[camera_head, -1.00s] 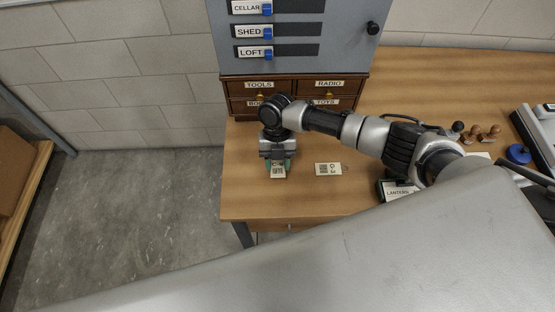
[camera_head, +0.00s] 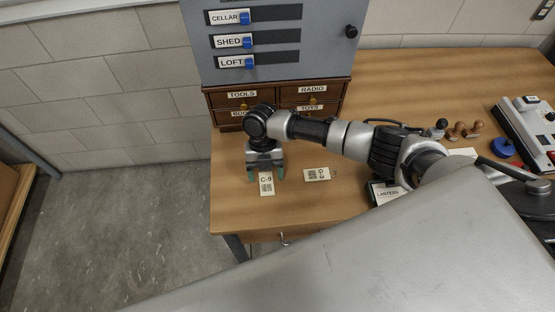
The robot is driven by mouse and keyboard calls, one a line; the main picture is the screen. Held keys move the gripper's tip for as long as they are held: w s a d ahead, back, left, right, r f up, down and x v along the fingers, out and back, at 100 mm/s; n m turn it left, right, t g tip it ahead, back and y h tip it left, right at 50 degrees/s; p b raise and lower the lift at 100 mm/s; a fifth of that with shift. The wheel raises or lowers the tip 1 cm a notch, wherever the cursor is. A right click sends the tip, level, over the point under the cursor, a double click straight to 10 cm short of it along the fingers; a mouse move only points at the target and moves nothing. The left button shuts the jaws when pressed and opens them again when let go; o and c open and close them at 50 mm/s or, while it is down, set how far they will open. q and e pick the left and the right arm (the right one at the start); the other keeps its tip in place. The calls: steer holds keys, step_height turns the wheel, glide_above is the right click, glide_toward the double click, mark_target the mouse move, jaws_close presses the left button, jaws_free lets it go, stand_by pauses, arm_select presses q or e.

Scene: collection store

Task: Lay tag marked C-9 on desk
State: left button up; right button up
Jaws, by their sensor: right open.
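The tag marked C-9 (camera_head: 266,185) is a pale card with a dark square code. It appears to lie flat on the wooden desk (camera_head: 235,205) near its left front edge. My right gripper (camera_head: 266,176) is open just behind and over the tag's far end, with one green fingertip on each side of it. Neither finger appears to grip the tag. A second pale tag (camera_head: 317,174), which seems to read G-3, lies on the desk to the right. My left gripper is not in view.
A grey cabinet with labelled sliders (camera_head: 262,45) stands on small wooden drawers (camera_head: 228,103) at the back. A lantern-labelled item (camera_head: 386,194), wooden stamps (camera_head: 466,130), a blue round object (camera_head: 502,148) and a device (camera_head: 530,125) sit to the right. Beyond the desk's left edge is floor.

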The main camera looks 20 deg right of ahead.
steer(key=r, duration=0.4)
steer(key=shift+s+d+b, duration=0.25)
steer(key=shift+d+b, duration=0.05)
steer(key=s+d+r, duration=0.6)
steer(key=s+d, duration=0.1)
steer(key=s, duration=0.1)
steer(key=shift+d+r+b, duration=0.2)
steer(key=shift+r+b, duration=0.15)
steer(key=shift+b, duration=0.05)
